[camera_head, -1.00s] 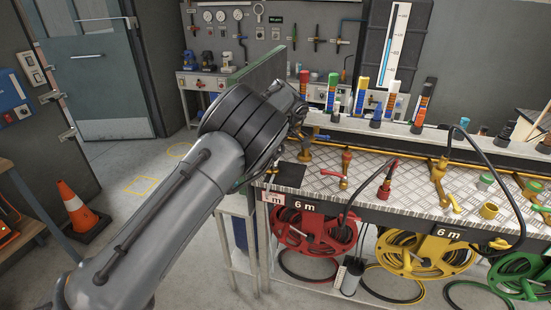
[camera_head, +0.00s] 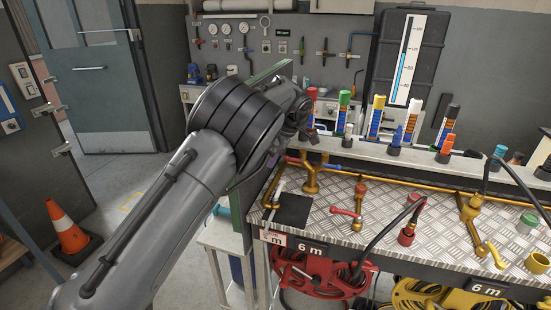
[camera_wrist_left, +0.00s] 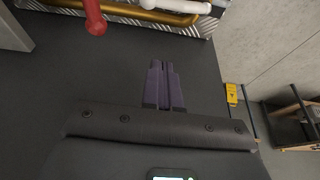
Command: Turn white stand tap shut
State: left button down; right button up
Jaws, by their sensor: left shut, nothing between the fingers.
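A white lever (camera_head: 277,192) on a brass fitting shows at the left end of the metal bench top, partly behind my left arm; it appears to be the white stand tap. In the left wrist view a white bar (camera_wrist_left: 178,5) lies at the top edge beside a brass pipe (camera_wrist_left: 135,11). My left gripper (camera_head: 272,160) is mostly hidden behind its own wrist, just above the bench's left end. In the left wrist view its dark purple fingers (camera_wrist_left: 164,68) are together and empty, apart from the white bar. My right gripper is not in view.
A red-handled tap (camera_head: 347,212) stands to the right of the white lever, and a yellow tap (camera_head: 470,210) farther right. Colored tubes and a shelf line the back. Hose reels (camera_head: 318,270) hang below the front edge. An orange cone (camera_head: 68,228) stands on the floor at left.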

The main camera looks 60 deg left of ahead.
aim_at(279, 191)
pick_arm(q)
jog(key=b+x, duration=0.2)
jog(key=x, duration=0.6)
jog(key=shift+w+d+b, duration=0.5)
jog(key=shift+w+d, duration=0.35)
jog(key=shift+d, duration=0.15)
jog(key=shift+w+d, duration=0.5)
jog(key=shift+w, duration=0.05)
jog(key=shift+s, duration=0.1)
